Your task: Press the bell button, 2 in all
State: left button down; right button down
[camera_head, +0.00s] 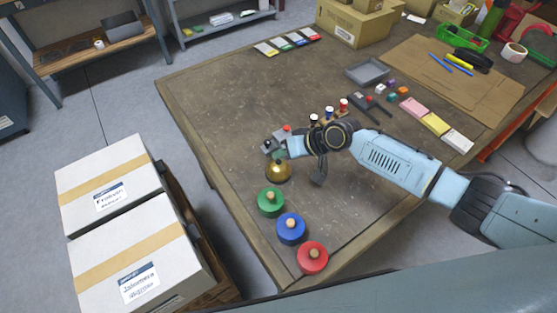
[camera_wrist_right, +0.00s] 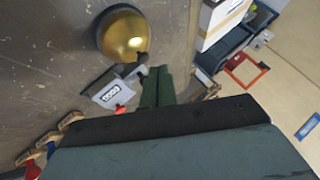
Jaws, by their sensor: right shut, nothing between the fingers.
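The bell (camera_head: 278,171) is a gold dome on the brown table, left of its middle in the head view. It also shows at the top of the right wrist view (camera_wrist_right: 122,35). My right gripper (camera_head: 281,154) is shut and empty, with its fingertips just behind the bell's top in the head view. In the wrist view its green fingers (camera_wrist_right: 158,72) end beside the dome, with a small gap in the picture. I cannot make out a button on the dome or any contact. My left gripper is not in view.
A grey counter-like device (camera_wrist_right: 112,90) with a red knob sits close to the fingers. Green (camera_head: 271,203), blue (camera_head: 291,229) and red (camera_head: 312,258) round knobbed weights line the near edge. Small pegs (camera_head: 343,103) stand behind my wrist. The table's left part (camera_head: 215,100) is clear.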

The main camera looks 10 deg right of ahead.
jog(key=shift+f, duration=0.2)
dwell(0.6)
jog(key=shift+f+b, duration=0.25)
jog(key=shift+b, duration=0.1)
jog(key=shift+f+b, duration=0.35)
jog(key=shift+f, duration=0.15)
dwell(0.5)
jog(key=shift+r, duration=0.1)
jog(key=shift+r+p, duration=0.8)
jog(key=shift+p, duration=0.05)
notch_tip(320, 180, up, 5)
jog(key=p, duration=0.4)
jog(key=shift+p, duration=0.35)
